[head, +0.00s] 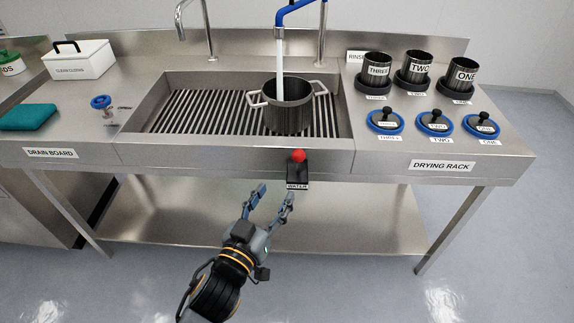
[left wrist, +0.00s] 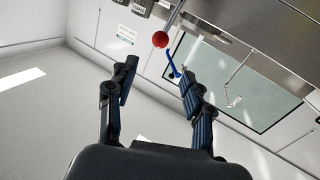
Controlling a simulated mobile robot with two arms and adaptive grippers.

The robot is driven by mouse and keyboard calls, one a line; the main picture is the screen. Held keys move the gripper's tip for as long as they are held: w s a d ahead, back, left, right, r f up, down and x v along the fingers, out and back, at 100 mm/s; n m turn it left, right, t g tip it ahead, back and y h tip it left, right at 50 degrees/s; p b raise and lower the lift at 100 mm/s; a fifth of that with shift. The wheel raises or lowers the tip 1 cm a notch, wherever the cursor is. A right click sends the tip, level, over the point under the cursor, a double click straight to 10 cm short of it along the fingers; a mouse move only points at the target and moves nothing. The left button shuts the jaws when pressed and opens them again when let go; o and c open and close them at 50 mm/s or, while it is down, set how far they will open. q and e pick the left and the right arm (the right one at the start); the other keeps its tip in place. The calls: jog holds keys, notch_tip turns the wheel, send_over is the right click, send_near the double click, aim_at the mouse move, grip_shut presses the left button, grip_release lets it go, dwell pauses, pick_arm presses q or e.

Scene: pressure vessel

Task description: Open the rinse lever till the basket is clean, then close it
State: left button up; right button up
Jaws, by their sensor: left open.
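The rinse lever, with a red ball knob (head: 298,156) on a black base (head: 297,172) labelled WATER, is on the sink's front edge. The knob also shows in the left wrist view (left wrist: 160,39), beyond the fingers. Water (head: 280,68) runs from the blue tap (head: 297,10) down to the pot-shaped basket (head: 289,106) with two handles, which stands on the sink's slatted grate. I cannot see whether the basket is clean inside. My left gripper (head: 274,194) is open and empty, just below and left of the lever, apart from it. My right gripper is not in view.
On the right, the drying rack holds black cups (head: 413,68) and blue-ringed lids (head: 433,122). On the left, the drain board carries a white box (head: 78,60), a teal cloth (head: 28,117) and a small blue-topped part (head: 101,102). Space before the sink front is clear.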

aim_at(297, 159)
pick_arm(q)
jog(key=p+x, duration=0.1)
jog(key=x, duration=1.2)
jog(key=shift+p, duration=0.4)
jog(key=shift+w+d, duration=0.25)
jog(key=shift+w, duration=0.3)
jog(key=shift+c, duration=0.2)
grip_shut()
